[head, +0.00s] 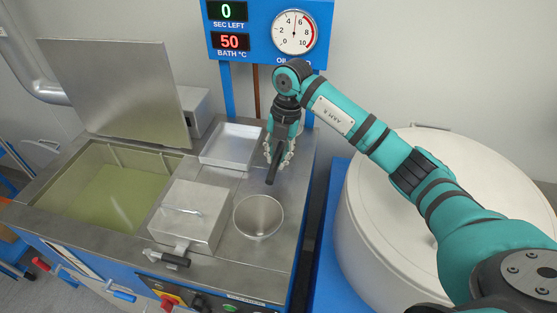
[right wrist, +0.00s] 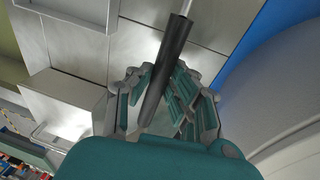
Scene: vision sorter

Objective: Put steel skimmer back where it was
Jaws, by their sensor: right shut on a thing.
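In the right wrist view the handle (right wrist: 168,68) runs between the fingers of the gripper (right wrist: 160,100). A thin steel shaft continues from it to the top edge. The skimmer's head is not visible in either view. I cannot tell whether the skimmer touches the deck. My left gripper is not in view.
The square tray (head: 231,160) and round bowl (head: 258,216) stand on the deck. A steel box with a handle (head: 186,226) is left of the bowl. A bath of green liquid (head: 115,195) has its lid (head: 118,95) raised. A large white drum (head: 385,230) stands right.

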